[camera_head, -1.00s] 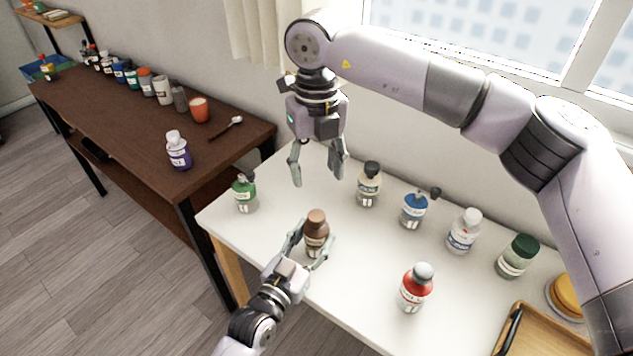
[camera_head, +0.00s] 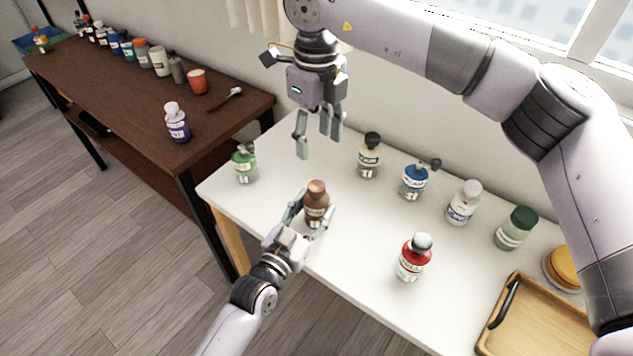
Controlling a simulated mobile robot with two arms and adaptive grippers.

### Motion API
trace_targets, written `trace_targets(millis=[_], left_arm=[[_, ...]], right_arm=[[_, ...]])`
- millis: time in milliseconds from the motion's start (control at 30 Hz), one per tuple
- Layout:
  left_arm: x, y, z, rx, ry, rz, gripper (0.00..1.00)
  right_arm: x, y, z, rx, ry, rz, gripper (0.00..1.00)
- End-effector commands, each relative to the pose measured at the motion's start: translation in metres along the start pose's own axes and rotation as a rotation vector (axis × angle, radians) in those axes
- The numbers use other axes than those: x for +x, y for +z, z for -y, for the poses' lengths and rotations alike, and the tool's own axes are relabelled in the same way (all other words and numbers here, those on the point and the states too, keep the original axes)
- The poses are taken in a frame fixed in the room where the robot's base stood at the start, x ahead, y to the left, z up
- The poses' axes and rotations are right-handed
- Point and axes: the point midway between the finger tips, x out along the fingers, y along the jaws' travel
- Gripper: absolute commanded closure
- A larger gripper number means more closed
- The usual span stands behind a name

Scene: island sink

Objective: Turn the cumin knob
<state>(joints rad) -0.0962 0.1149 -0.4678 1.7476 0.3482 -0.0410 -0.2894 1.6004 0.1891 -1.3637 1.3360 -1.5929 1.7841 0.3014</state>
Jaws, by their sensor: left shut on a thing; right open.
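A brown bottle with a brown cap (camera_head: 316,203) stands upright on the white table, near its front left edge. Its label is too small to read, so I cannot tell from the print whether it is the cumin. My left gripper (camera_head: 310,217) reaches in from the lower left and is shut on the body of this bottle, with a finger on each side. The brown cap is free above the fingers. My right gripper (camera_head: 318,137) hangs above the table behind the brown bottle, fingers down, open and empty. It is higher than the cap and apart from it.
A green bottle (camera_head: 244,163) stands left of the brown one. Cream (camera_head: 369,158), blue (camera_head: 414,182), white (camera_head: 463,207) and dark green (camera_head: 516,229) bottles line the back. A red bottle (camera_head: 412,260) and wooden tray (camera_head: 535,325) are at right. A brown table (camera_head: 130,90) holds more containers.

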Motion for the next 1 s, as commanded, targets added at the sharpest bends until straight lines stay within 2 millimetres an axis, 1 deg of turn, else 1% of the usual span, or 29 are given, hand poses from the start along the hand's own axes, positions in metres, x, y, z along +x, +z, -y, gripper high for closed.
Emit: trace_targets(millis=[33, 300, 500, 633, 800, 867, 1000], left_arm=[[0.0, 0.0, 0.0, 0.0, 0.0, 0.001, 0.84], [0.0, 0.0, 0.0, 0.0, 0.0, 0.001, 0.84], [0.0, 0.0, 0.0, 0.0, 0.0, 0.001, 0.84], [0.0, 0.0, 0.0, 0.0, 0.0, 0.001, 0.84], [0.0, 0.0, 0.0, 0.0, 0.0, 0.001, 0.84], [0.0, 0.0, 0.0, 0.0, 0.0, 0.001, 0.84], [0.0, 0.0, 0.0, 0.0, 0.0, 0.001, 0.84]], right_arm=[[0.0, 0.0, 0.0, -0.09, 0.0, 0.0, 0.49], [0.002, 0.0, -0.001, -0.599, 0.001, -0.001, 0.49], [0.002, 0.0, -0.001, -0.92, 0.002, -0.001, 0.49], [0.002, 0.0, -0.001, -1.056, 0.002, -0.001, 0.49], [0.005, 0.0, -0.001, -1.136, 0.003, -0.001, 0.49], [0.009, 0.0, -0.001, -1.143, 0.003, -0.001, 0.49], [0.03, -0.001, -0.001, -1.144, 0.005, -0.002, 0.49]])
